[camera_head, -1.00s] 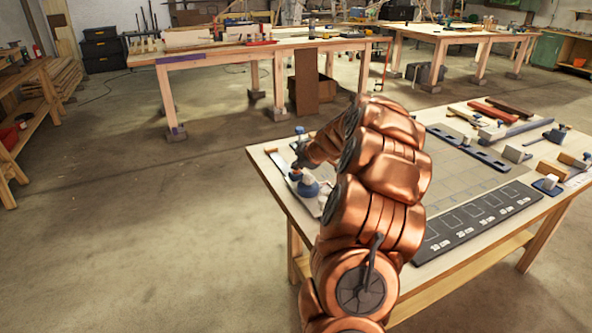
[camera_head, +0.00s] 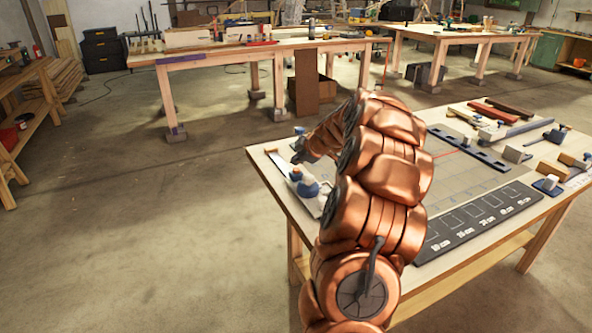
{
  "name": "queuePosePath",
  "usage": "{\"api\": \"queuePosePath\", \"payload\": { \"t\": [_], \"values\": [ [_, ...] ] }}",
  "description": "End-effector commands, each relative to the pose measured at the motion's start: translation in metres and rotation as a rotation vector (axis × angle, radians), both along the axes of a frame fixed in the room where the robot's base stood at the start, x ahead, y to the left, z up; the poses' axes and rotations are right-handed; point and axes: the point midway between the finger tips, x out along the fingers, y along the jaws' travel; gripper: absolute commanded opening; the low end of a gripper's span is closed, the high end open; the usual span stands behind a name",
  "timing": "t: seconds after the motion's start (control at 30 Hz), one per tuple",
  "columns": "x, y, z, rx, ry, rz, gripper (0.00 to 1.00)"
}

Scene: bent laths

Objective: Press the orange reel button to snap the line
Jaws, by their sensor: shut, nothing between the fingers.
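A blue and white reel (camera_head: 308,187) sits near the left corner of the workbench (camera_head: 345,246). I cannot make out its orange button. My gripper (camera_head: 297,159) is shut and empty, small and dark at the end of my copper arm. It appears just above and behind the reel in the picture, apart from it. A thin red line (camera_head: 446,153) shows on the grey marked board (camera_head: 465,175) to the right of my arm. My arm hides the middle of the bench and any part of the line there.
A dark strip with outlined squares (camera_head: 482,221) lies along the bench's front right. A dark slotted bar (camera_head: 468,148), clamps, wood blocks (camera_head: 515,153) and laths (camera_head: 510,108) crowd the back and right. Open floor lies left of the bench.

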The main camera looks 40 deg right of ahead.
Motion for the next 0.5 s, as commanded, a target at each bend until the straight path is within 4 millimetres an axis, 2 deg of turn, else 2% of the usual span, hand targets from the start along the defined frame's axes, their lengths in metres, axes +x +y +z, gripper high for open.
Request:
{"api": "queuePosePath", "payload": {
  "t": [0.5],
  "values": [
    [0.0, -0.001, 0.041, -0.003, -0.002, 0.0, 0.0]
  ]
}}
